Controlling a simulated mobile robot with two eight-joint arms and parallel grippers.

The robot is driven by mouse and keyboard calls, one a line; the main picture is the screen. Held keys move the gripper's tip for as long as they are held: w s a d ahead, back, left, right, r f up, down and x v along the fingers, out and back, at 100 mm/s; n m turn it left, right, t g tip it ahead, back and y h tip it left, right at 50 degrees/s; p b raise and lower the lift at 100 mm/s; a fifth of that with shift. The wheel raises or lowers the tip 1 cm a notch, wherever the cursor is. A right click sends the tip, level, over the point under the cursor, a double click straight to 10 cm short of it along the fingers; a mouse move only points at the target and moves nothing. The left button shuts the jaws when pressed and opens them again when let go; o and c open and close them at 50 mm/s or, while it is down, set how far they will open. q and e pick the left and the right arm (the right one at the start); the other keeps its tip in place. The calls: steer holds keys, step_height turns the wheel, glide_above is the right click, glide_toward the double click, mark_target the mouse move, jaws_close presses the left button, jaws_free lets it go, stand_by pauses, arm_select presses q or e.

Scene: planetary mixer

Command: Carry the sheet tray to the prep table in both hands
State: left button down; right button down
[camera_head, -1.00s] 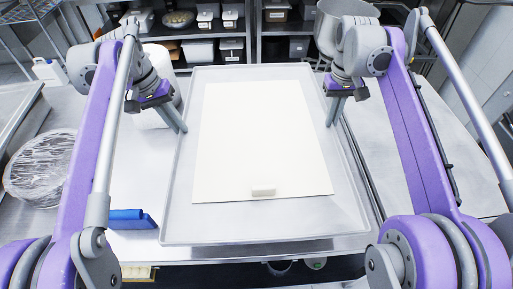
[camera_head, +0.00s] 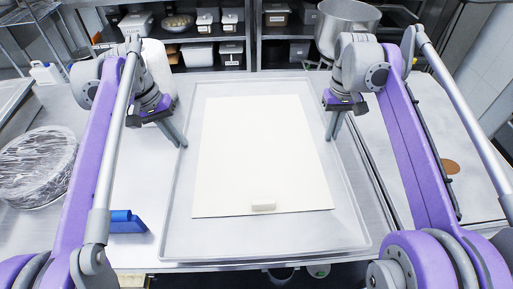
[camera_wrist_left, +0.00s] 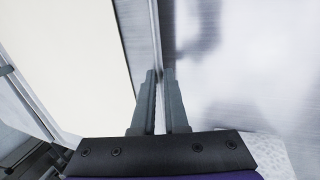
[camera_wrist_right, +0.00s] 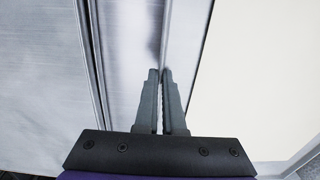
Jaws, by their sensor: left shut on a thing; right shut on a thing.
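The sheet tray (camera_head: 345,232) is a wide, shallow metal tray in the middle of the head view, over a pale steel table top (camera_head: 135,190). My right gripper (camera_head: 329,137) is shut on the right rim, which also shows in the right wrist view (camera_wrist_right: 168,35). I cannot tell whether the tray touches the table.
A plastic-wrapped round bowl (camera_head: 38,165) and a blue scraper-like object (camera_head: 126,222) are left of the tray. A steel mixing bowl (camera_head: 345,28) stands behind my right gripper. Shelves with bins (camera_head: 196,54) line the back. Another steel surface (camera_head: 385,150) lies to the right.

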arm_select(q)
steer(key=shift+f, duration=0.35)
arm_select(e)
steer(key=shift+f, duration=0.4)
arm_select(q)
steer(key=c, duration=0.9)
jaws_free()
steer(key=shift+c, duration=0.2)
arm_select(e)
steer(key=c, duration=1)
jaws_free()
arm_select(q)
steer(key=v, duration=1.2)
arm_select(e)
steer(key=shift+w+r, duration=0.2)
steer(key=shift+r, duration=3.6)
